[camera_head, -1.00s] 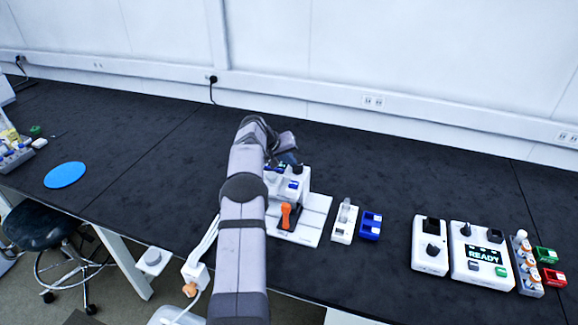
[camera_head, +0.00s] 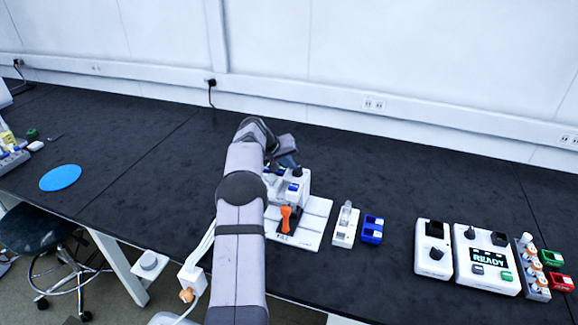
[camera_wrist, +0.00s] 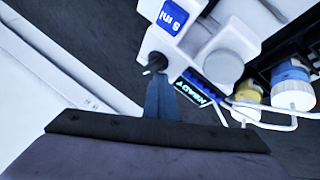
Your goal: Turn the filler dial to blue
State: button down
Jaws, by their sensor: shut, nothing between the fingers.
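The filler (camera_head: 296,184) is a white unit with a blue label and an orange lever (camera_head: 285,218) at its front, in the middle of the head view. The wrist view shows a white body with a blue label (camera_wrist: 172,17), a small screen (camera_wrist: 195,87) and a black dial (camera_wrist: 155,63). My gripper (camera_wrist: 160,80) is shut and empty, its fingertips right at the dial. I cannot tell whether they touch it. The dial's setting is not readable. In the head view my arm partly hides the filler's left side.
Right of the filler stand a white holder (camera_head: 345,227) and a blue block (camera_head: 372,230). Farther right are two white units with knobs, one with a READY screen (camera_head: 488,259), and a vial rack (camera_head: 532,266). A blue disc (camera_head: 60,177) lies left. The bench between is clear.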

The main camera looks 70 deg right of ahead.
jog(key=shift+s+a+f, duration=0.2)
jog(key=shift+s+f, duration=0.1)
jog(key=shift+s, duration=0.4)
jog(key=w+a+r+p, duration=0.1)
jog(key=w+r+p, duration=0.6)
jog(key=r+p, duration=0.1)
jog(key=shift+a+r, duration=0.2)
jog(key=shift+r, duration=0.1)
